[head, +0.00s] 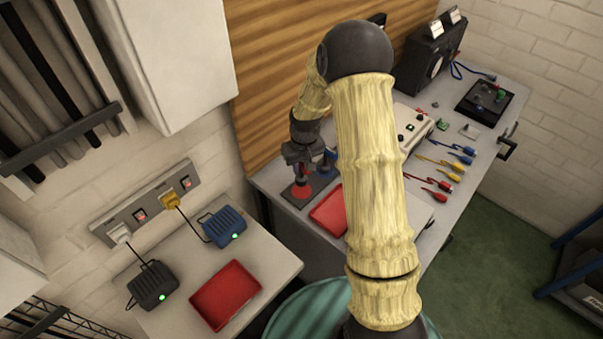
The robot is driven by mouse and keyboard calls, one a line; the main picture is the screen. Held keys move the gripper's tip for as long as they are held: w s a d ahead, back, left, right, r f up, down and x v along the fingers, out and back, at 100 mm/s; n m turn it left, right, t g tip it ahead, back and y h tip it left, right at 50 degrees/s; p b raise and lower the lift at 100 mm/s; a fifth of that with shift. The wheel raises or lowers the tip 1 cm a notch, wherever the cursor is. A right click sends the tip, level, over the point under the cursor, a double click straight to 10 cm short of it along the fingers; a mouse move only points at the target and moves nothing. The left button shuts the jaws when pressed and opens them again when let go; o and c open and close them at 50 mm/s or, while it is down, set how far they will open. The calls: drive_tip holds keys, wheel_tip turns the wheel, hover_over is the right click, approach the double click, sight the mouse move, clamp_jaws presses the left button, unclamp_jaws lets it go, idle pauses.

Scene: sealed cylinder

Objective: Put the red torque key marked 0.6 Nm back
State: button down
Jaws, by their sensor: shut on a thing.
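My gripper (301,160) is at the left end of the workbench, above a dark flat stand (292,200). It is shut on the red torque key (302,190), which shows as a red shape just below the fingers, over the stand. Whether the key touches the stand or is seated in it I cannot tell. A blue key (325,170) stands close on the right, partly hidden by my gripper and arm. The 0.6 Nm mark is too small to read.
A red tray (330,212) lies on the workbench (268,178), partly behind my arm. Coloured cables (440,170) and a box with knobs (411,127) are further right. A side table holds another red tray (226,295), a black charger (153,287) and a blue charger (224,226).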

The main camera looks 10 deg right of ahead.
sight(301, 176)
drive_tip(key=shift+f+p, duration=0.65)
drive_tip(key=shift+f, duration=1.4)
drive_tip(key=shift+f, duration=0.2)
drive_tip(key=c, duration=1.3)
unclamp_jaws()
drive_tip(key=shift+o, duration=0.2)
drive_tip(key=shift+r, duration=0.1)
drive_tip(key=r+b, duration=0.1)
drive_tip(key=r, duration=0.3)
drive_tip(key=s+r, duration=0.1)
drive_tip(key=r, duration=0.3)
drive_tip(key=r+b, duration=0.1)
drive_tip(key=r, duration=0.3)
drive_tip(key=shift+s+d+b, duration=0.15)
drive_tip(key=shift+s+b, duration=0.05)
drive_tip(key=shift+b, duration=0.15)
